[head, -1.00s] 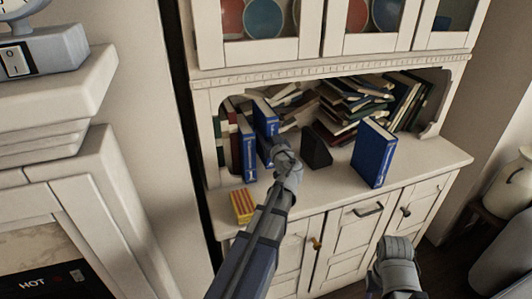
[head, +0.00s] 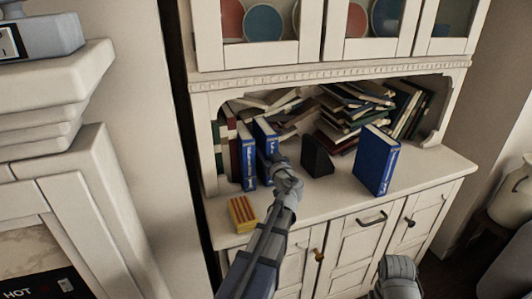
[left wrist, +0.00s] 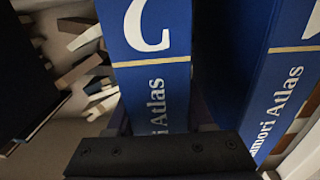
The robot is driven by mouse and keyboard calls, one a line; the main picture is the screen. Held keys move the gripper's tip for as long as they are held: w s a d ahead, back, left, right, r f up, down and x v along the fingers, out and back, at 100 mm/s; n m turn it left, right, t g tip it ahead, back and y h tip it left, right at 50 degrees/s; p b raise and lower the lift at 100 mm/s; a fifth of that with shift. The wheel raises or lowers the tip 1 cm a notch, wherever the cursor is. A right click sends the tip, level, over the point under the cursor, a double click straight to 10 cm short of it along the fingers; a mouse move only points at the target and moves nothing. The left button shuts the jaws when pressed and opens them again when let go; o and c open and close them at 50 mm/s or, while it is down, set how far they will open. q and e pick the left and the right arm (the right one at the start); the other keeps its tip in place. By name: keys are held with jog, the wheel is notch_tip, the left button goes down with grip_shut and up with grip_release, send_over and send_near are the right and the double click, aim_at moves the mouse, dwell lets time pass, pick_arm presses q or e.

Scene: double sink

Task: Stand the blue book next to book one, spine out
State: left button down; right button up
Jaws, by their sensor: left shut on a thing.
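My left gripper (head: 274,168) is shut on a blue book (head: 266,140), held upright with its lettered spine facing out of the shelf. In the left wrist view this held book (left wrist: 150,60) is in the middle, with a large white numeral and the word Atlas on its spine. A matching blue book (head: 247,162) stands upright just left of it in the head view, spine out. A narrow gap separates the two spines in the left wrist view, where the neighbour (left wrist: 275,80) is at the right. I cannot read the neighbour's numeral.
A black bookend (head: 317,156) stands right of the held book. Another blue book (head: 377,160) stands farther right near the shelf front. Heaped books (head: 350,115) fill the back. A yellow box (head: 242,213) lies at the front left. The counter's front middle is clear.

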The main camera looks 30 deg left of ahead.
pick_arm(q)
jog(key=shift+c, duration=1.4)
grip_release()
jog(key=shift+f, duration=0.1)
jog(key=v, duration=1.2)
